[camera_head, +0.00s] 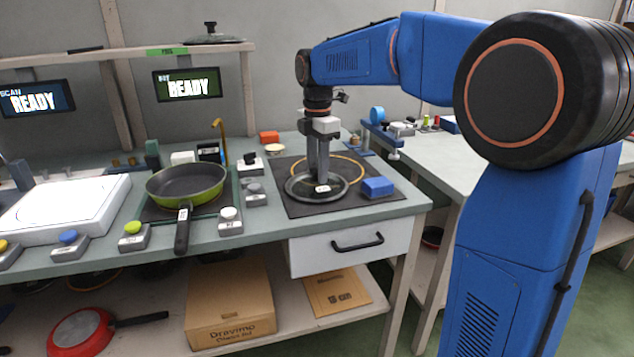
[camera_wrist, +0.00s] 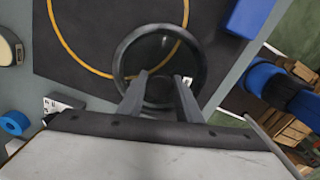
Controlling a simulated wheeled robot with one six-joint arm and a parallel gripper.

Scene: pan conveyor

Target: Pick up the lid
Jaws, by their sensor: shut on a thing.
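The lid (camera_head: 300,190) is a round clear one with a dark rim and a small white tag. It is at the front of the dark mat (camera_head: 290,208), partly over the yellow ring marked there. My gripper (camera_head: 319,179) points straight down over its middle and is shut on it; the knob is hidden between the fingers. The wrist view shows the lid (camera_wrist: 158,52) in front of and between the fingertips of my gripper (camera_wrist: 160,80). It looks level. I cannot tell whether it touches the mat.
A blue block (camera_head: 378,187) lies close to the lid's right. A green pan (camera_head: 187,183) sits left with its handle toward the front edge. Button boxes (camera_head: 229,219) stand between. Another lid (camera_head: 212,36) rests on the high shelf.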

